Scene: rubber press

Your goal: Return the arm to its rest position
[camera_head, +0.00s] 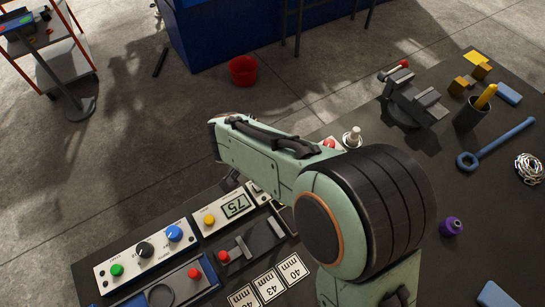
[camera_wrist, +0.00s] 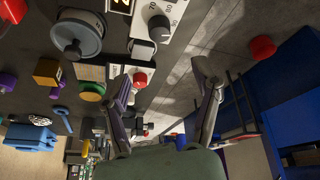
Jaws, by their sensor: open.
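My gripper (camera_wrist: 162,78) shows in the wrist view with its two fingers spread wide apart. It is open, and nothing is held between the fingers. In the head view my pale green arm crosses the middle of the picture, from the lower right up to the left. It covers part of the bench (camera_head: 330,283), and the fingers are mostly hidden behind it. In the wrist view a red knob (camera_wrist: 140,80) shows between the fingers, nearer the left one. I cannot tell how far it is from them.
A control panel (camera_head: 190,230) with coloured knobs lies left of my arm. A small vise (camera_head: 410,98), a blue wrench (camera_head: 500,140) and a purple knob (camera_head: 451,227) are on the right.

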